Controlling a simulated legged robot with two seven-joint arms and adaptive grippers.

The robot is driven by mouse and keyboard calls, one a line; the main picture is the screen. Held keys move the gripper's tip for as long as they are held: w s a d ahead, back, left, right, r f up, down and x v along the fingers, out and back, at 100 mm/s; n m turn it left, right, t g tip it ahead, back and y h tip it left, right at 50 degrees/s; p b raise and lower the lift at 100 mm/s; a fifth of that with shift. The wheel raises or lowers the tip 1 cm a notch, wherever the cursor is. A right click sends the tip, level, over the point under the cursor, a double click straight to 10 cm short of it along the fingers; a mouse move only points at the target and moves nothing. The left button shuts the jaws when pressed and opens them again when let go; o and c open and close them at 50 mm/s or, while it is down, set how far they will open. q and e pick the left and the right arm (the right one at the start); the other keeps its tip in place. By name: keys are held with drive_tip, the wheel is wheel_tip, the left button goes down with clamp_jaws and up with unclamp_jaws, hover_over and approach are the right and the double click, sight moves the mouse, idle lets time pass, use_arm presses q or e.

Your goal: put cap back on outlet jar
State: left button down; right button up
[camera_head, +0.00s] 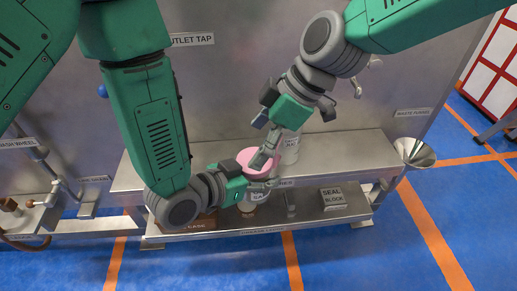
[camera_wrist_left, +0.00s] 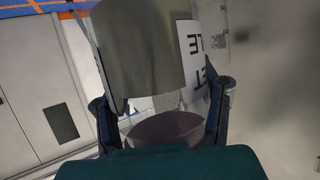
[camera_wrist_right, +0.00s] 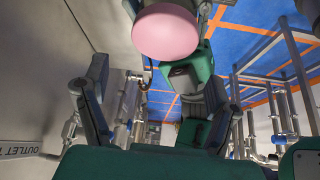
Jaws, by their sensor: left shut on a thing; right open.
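The outlet jar (camera_wrist_left: 150,50) fills the upper part of the left wrist view, with a partly readable white label. My left gripper (camera_wrist_left: 165,110) is shut on the jar, one finger on each side. A pink round cap (camera_head: 258,160) sits at the jar's upper end, above the left fingers. It also shows in the right wrist view (camera_wrist_right: 165,32) at the top, and looks mauve in the left wrist view (camera_wrist_left: 165,128). I cannot tell whether it is fully seated. My right gripper (camera_wrist_right: 155,100) is open and empty, close to the cap; in the head view its fingers (camera_head: 264,150) overlap it.
A seal block (camera_head: 333,197) lies on the lower shelf. A waste funnel (camera_head: 415,152) is at the right. Blue floor (camera_head: 350,255) lies open in front.

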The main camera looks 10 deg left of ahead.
sight(255, 180)
drive_tip(key=n, duration=0.1)
drive_tip(key=s+n, duration=0.1)
drive_tip(key=a+n+h, duration=0.1)
drive_tip(key=shift+s+r+n+g, duration=0.15)
drive_tip(key=shift+r+n+g, duration=0.1)
drive_tip(key=shift+n+g, duration=0.15)
drive_tip(key=n, duration=0.1)
drive_tip(key=n+h, duration=0.1)
drive_tip(key=shift+s+a+r+n, duration=0.15)
drive_tip(key=shift+s+n, duration=0.1)
drive_tip(key=shift+n, duration=0.15)
drive_tip(key=shift+r+n+h, duration=0.15)
drive_tip(key=shift+n+h, duration=0.45)
drive_tip(key=shift+n, duration=0.6)
drive_tip(key=n, duration=0.1)
drive_tip(key=n+h, duration=0.1)
drive_tip(key=w+r+n, duration=0.1)
drive_tip(key=n, duration=0.1)
drive_tip(key=shift+t+h, duration=0.4)
drive_tip(key=shift+w+d+r+n+t+h, duration=0.2)
drive_tip(key=shift+w+r+n+t+h, duration=0.25)
drive_tip(key=shift+n, duration=0.65)
drive_tip(key=shift+f, duration=0.1)
drive_tip(key=shift+f, duration=3.95)
